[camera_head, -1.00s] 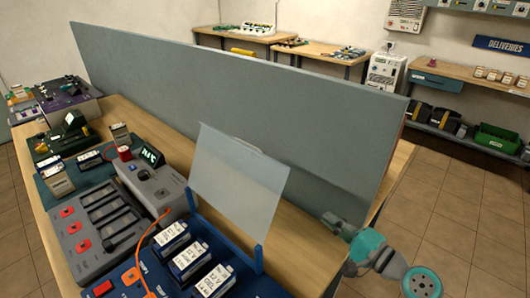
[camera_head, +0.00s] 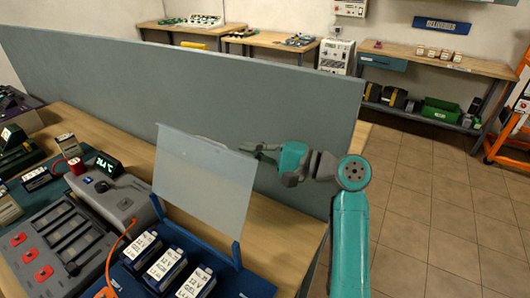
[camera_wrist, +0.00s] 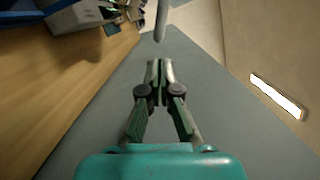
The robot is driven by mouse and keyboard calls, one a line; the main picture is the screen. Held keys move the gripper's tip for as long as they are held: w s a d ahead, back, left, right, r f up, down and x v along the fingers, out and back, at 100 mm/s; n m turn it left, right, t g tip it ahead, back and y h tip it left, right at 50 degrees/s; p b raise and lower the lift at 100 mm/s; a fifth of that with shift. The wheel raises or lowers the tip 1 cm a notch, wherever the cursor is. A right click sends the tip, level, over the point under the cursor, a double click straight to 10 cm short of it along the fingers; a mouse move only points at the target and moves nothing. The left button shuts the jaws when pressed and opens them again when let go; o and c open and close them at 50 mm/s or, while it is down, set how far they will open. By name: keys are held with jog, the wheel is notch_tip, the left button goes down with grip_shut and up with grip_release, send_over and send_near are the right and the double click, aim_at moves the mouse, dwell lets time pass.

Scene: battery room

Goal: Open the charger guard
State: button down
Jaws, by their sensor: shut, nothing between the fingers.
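The charger guard (camera_head: 203,180) is a translucent pale panel. It stands raised and leaning on blue side arms at the back of the blue charger (camera_head: 232,284), with a thin handle along its top edge. Several labelled batteries (camera_head: 165,264) sit uncovered in the charger. My gripper (camera_head: 262,151) is at the guard's upper right corner in the head view; I cannot tell whether it touches. In the wrist view, my gripper (camera_wrist: 160,66) is shut and empty. A grey rod end (camera_wrist: 161,24) shows just beyond the fingertips, possibly the guard's handle.
A long grey partition (camera_head: 300,105) stands along the back of the wooden bench (camera_head: 285,232), close behind the guard and gripper. A grey charger (camera_head: 58,240) and a unit with a green display (camera_head: 108,165) stand to the left. Tiled floor (camera_head: 430,220) is open on the right.

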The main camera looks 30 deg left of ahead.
aim_at(199, 139)
jog(key=shift+s+a+r, duration=0.1)
jog(key=shift+s+a, duration=0.05)
jog(key=shift+a, duration=0.8)
jog(key=shift+s+a, duration=0.1)
jog(key=shift+a, duration=0.8)
jog(key=shift+s+a+r+n+h, duration=0.1)
jog(key=shift+s+r+n+h, duration=0.05)
jog(key=shift+s+r+n, duration=0.65)
jog(key=shift+s+a+r+n+h, duration=0.15)
jog(key=shift+s+r+n, duration=0.4)
jog(key=shift+s, duration=0.4)
jog(key=shift+d, duration=0.1)
